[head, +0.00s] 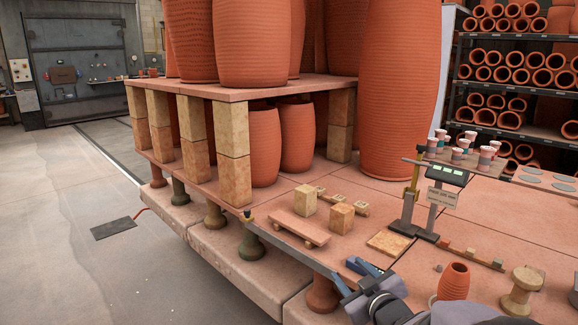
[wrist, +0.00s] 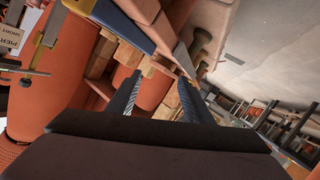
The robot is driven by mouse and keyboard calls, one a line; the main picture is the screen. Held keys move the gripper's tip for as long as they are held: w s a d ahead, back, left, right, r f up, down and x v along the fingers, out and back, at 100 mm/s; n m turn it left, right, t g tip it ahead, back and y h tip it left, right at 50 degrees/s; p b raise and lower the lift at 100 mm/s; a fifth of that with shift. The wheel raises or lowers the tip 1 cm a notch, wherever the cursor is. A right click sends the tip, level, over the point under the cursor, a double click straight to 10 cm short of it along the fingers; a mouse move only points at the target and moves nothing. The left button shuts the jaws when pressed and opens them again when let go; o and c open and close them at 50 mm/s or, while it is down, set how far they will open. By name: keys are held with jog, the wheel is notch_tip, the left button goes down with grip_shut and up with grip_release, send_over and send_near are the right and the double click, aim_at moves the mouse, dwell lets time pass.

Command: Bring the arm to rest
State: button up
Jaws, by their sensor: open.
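My gripper (head: 357,277) is at the bottom of the head view, low and right of centre, with its blue fingers pointing up and left over the front edge of the terracotta deck (head: 375,185). The fingers stand apart with nothing between them. In the wrist view my gripper (wrist: 157,88) shows two dark ridged fingers, spread and empty. That view is strongly tilted. Whether the fingers touch the deck is hard to tell. My wrist and arm run out of the head view at the bottom.
Two blocks (head: 341,216), a low raised slab (head: 298,228) and a flat tile (head: 390,243) lie beyond my gripper. A display stand (head: 446,175) rises behind. A small vase (head: 454,282) and a spool-shaped stand (head: 521,291) are to the right. Open floor (head: 80,235) lies left.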

jog(key=s+f+m+g+h+p, duration=0.2)
jog(key=s+f+g, duration=0.2)
jog(key=s, duration=0.3)
jog(key=s+f+m+g+h+p, duration=0.2)
jog(key=s+f+g+p, duration=0.15)
jog(key=s, duration=0.25)
jog(key=s+m+g+p, duration=0.35)
jog(key=s+g, duration=0.35)
jog(key=s, duration=1.2)
notch_tip(320, 180, up, 23)
jog(key=p, duration=2.3)
jog(key=shift+w+a+r+y, duration=0.2)
jog(key=shift+y, duration=0.2)
